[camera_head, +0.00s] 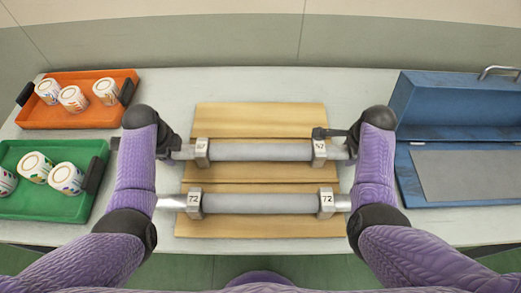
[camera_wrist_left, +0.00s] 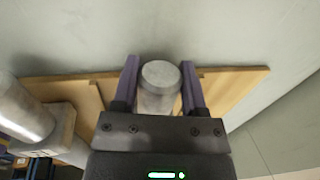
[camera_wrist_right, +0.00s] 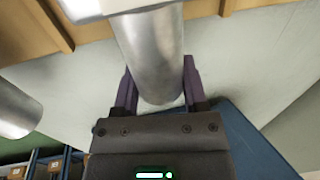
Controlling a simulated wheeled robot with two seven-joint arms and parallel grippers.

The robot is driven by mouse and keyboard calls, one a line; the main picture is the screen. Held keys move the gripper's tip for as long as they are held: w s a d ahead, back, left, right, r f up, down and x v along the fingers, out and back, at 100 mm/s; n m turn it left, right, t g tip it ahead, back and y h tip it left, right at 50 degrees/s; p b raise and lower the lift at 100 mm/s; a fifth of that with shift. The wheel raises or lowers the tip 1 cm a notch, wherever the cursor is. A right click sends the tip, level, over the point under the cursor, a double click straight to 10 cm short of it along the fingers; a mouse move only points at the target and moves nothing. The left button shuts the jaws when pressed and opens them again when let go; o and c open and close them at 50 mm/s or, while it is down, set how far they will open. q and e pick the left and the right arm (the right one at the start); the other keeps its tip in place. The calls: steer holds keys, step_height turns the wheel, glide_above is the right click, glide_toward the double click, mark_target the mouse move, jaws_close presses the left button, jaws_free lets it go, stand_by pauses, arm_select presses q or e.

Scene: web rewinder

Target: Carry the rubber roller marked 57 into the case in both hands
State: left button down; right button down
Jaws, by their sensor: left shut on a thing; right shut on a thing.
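The rubber roller marked 57 (camera_head: 262,152) is a grey cylinder with square tagged blocks and bare metal ends, lying level across the far part of the wooden rack. My left gripper (camera_head: 177,148) is shut on its left end, which shows between the fingers in the left wrist view (camera_wrist_left: 160,82). My right gripper (camera_head: 345,143) is shut on its right end, seen between the fingers in the right wrist view (camera_wrist_right: 155,65). I cannot tell whether the roller touches the rack. The blue case (camera_head: 405,180) stands open at the right, with a grey panel (camera_head: 465,175) inside.
A second roller marked 72 (camera_head: 262,203) lies parallel on the nearer part of the wooden rack (camera_head: 260,115). An orange tray (camera_head: 85,124) and a green tray (camera_head: 50,208), both holding white cups or rolls, stand at the left. Bare table lies between rack and case.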

stand_by(0.4)
